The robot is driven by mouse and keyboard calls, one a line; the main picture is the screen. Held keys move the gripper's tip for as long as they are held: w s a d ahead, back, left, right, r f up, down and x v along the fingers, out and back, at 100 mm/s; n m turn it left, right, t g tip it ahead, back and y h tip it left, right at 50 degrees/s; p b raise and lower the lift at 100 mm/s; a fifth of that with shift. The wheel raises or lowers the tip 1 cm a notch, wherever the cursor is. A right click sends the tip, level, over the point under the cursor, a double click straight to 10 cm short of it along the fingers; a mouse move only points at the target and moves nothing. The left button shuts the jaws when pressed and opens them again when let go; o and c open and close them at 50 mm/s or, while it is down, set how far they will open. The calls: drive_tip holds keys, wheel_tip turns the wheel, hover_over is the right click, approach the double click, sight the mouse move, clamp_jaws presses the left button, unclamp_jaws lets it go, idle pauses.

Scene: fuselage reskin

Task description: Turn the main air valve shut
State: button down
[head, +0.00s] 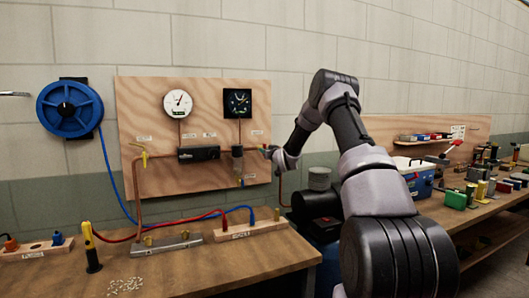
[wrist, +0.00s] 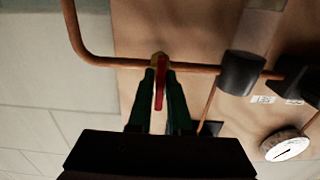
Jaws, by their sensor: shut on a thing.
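The main air valve has a brass body (wrist: 158,59) on the copper pipe (wrist: 200,67), near the edge of the wooden board. Its red handle (wrist: 160,95) shows between the two dark green fingers of my gripper (wrist: 161,88) in the wrist view. My gripper is shut on that handle. The handle looks set across the pipe's line in that view. In the head view my gripper (head: 268,150) is at the right edge of the board (head: 150,100), and my wrist hides most of the valve there.
Gauges (head: 178,103) and a dark regulator block (head: 199,153) are mounted on the board left of my gripper. A blue hose reel (head: 69,107) hangs at the left. The workbench (head: 190,268) below carries hoses and fittings. A black tank (head: 315,203) stands under my arm.

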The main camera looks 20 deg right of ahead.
drive_tip(key=shift+f, duration=0.1)
drive_tip(key=c, duration=0.9)
unclamp_jaws()
drive_tip(key=s, duration=0.3)
drive_tip(key=s+d, duration=0.1)
drive_tip(key=s, duration=0.6)
drive_tip(key=shift+s+d, duration=0.15)
drive_tip(key=shift+s, duration=0.2)
